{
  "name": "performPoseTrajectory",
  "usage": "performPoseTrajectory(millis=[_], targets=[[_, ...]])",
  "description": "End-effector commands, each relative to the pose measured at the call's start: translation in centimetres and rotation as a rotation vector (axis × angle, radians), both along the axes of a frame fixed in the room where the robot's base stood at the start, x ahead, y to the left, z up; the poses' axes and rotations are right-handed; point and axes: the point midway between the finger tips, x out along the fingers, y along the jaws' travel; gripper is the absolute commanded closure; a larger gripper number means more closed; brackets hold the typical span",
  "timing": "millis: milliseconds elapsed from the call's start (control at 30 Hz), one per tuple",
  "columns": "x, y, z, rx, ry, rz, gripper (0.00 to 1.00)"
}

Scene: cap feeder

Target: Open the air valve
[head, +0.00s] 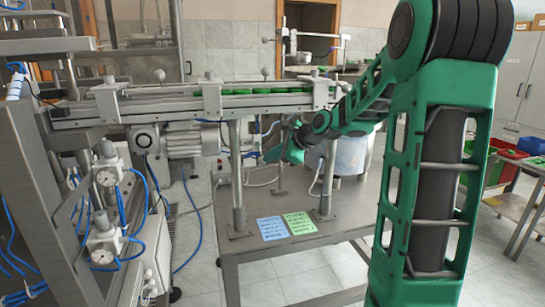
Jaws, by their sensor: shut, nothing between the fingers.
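My gripper (270,156) is at the end of my green arm, beneath the conveyor near the middle of the picture. It is shut and small in this view, with no object seen in it. Two air units with round gauges stand on the machine at the left: an upper gauge (106,178) and a lower gauge (102,257), joined to blue air tubes. My gripper is well apart from these units.
A conveyor (155,112) carrying green caps (238,91) runs above a motor (190,140). A metal table (300,258) holds its posts, a blue card (272,228), a green card (300,223) and a light-coloured tub (351,155). Red and green bins (506,150) stand at the right.

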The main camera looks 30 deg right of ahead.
Motion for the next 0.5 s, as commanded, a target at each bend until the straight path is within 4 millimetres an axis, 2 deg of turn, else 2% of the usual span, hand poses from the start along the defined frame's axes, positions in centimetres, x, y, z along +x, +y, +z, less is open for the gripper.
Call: performPoseTrajectory(millis=[333, 500], targets=[[0.05, -0.03, -0.12, 0.012, -0.003, -0.001, 1.00], [0.13, 0.28, -0.61, 0.111, -0.030, -0.001, 1.00]])
